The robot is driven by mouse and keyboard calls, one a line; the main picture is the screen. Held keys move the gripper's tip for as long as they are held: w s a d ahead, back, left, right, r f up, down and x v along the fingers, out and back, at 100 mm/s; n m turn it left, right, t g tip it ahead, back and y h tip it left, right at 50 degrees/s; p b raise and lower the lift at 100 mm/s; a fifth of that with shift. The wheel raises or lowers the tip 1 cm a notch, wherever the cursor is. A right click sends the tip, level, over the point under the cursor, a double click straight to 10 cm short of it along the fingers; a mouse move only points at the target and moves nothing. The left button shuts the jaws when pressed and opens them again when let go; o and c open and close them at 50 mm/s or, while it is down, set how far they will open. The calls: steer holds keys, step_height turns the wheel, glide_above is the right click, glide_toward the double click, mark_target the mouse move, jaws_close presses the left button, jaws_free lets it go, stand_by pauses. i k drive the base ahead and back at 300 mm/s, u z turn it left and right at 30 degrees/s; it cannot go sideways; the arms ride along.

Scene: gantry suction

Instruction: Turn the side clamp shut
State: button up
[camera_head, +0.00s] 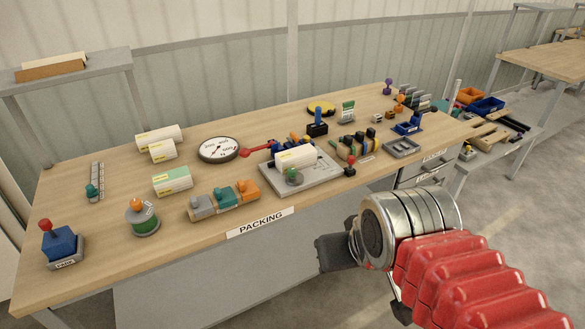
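A light grey fixture plate (318,176) lies near the middle of the packing table. A white cylinder with a yellow label (297,157) lies on it. A green round knob (293,175) stands at the plate's front, and a red handle (259,148) reaches in from its left. I cannot tell which of these belongs to the side clamp, or whether the clamp is open or shut. My gripper (338,252) is off the table's front edge, to the right of and nearer than the plate, touching nothing I can see.
The wooden table (110,240) carries a round dial (219,149), white rolls (160,138), grey, teal and orange blocks (224,196), a green spool (142,217) and a blue block with a red knob (62,245). Blue bins (486,104) stand far right. Floor at right is clear.

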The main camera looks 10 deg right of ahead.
mark_target(294, 178)
steer(key=z, duration=0.05)
steer(key=i, duration=1)
steer(key=u, duration=0.05)
